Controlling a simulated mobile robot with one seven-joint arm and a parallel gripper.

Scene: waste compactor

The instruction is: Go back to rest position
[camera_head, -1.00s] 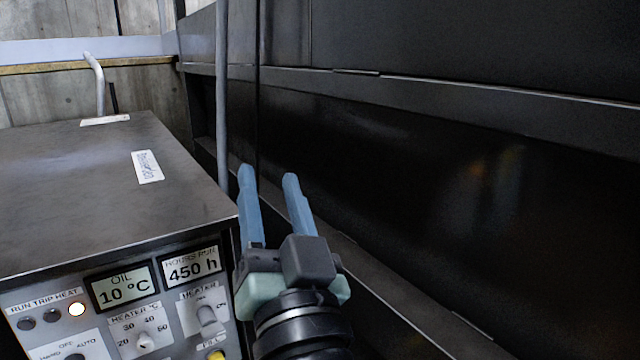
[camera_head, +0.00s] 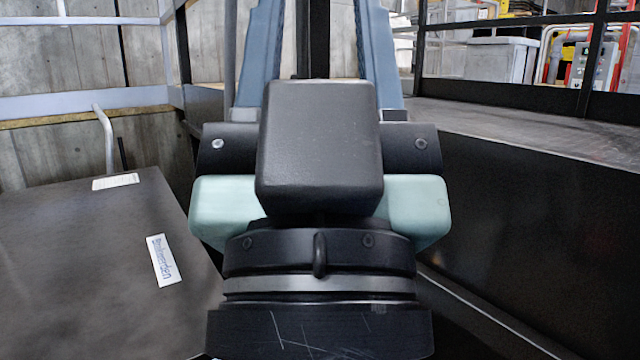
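My gripper (camera_head: 318,55) fills the middle of the head view, large and close to the camera. Its two blue fingers stand apart on either side of a dark post and run up past the top edge, so their tips are cut off. No object shows between the visible parts of the fingers. The dark metal control box (camera_head: 90,265) is at the lower left, with its top and a white label visible. Its front panel is out of view. My gripper appears in front of the box's right edge and hides part of it.
A dark compactor wall (camera_head: 560,230) runs along the right, with a grey ledge (camera_head: 520,130) above it. A bent grey pipe (camera_head: 106,140) rises behind the box. A concrete wall (camera_head: 70,60) is at the back left. Railings and machinery stand at the far upper right.

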